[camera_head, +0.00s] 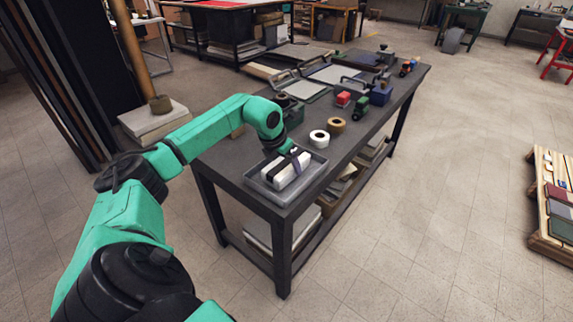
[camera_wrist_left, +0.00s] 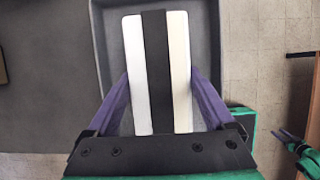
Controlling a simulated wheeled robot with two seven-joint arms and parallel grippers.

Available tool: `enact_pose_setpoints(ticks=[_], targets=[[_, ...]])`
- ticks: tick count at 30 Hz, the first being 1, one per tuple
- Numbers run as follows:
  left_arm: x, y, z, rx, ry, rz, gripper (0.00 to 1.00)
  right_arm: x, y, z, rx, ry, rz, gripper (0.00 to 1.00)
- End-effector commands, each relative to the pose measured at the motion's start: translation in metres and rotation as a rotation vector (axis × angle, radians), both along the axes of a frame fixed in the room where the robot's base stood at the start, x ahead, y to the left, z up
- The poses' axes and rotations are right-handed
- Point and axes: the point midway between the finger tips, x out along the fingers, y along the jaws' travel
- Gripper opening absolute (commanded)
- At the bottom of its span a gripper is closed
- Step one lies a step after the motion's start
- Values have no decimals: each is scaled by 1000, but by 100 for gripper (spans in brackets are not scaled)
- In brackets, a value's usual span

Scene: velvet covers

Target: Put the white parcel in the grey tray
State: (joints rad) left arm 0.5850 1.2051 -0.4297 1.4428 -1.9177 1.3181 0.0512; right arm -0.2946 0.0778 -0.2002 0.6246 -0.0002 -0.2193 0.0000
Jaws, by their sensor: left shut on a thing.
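The white parcel (camera_head: 283,173), with a black band round it, is inside the outline of the grey tray (camera_head: 265,190) at the table's near end. My left gripper (camera_head: 290,158) is over the parcel and shut on it. In the left wrist view the purple fingers (camera_wrist_left: 157,100) press the two long sides of the parcel (camera_wrist_left: 135,75), and the tray wall (camera_wrist_left: 101,45) shows beyond. I cannot tell whether the parcel touches the tray floor. A small green and purple part at the right edge there looks like my right gripper (camera_wrist_left: 288,137), too small to read.
On the dark table (camera_head: 240,160), a white tape roll (camera_head: 319,139) and a brown roll (camera_head: 335,125) stand behind the tray. A wooden pallet (camera_head: 545,215) lies on the floor at right.

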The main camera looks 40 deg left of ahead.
Motion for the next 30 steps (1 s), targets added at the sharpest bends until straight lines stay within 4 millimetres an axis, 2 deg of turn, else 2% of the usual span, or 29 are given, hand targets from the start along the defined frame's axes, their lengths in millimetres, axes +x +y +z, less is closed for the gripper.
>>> enact_pose_setpoints(ticks=[8,9,10,16,20,23,30], targets=[[1,0,-5,0,-4,0,0,-4,-1,0,-2,6,0,50],[0,0,-7,0,-1,0,91,-4,-2,-1,-2,7,0,50],[0,0,-6,0,-1,0,100,-5,-2,0,-3,8,0,50],[0,0,-6,0,-1,0,100,-7,-3,0,-4,11,0,50],[-2,1,1,2,-3,1,100,-7,-3,-1,-6,12,-1,50],[-9,1,19,4,-5,2,100,-7,-3,-4,-6,12,-1,50],[-35,0,79,4,-4,1,100,-7,-3,-9,-5,12,1,50]])
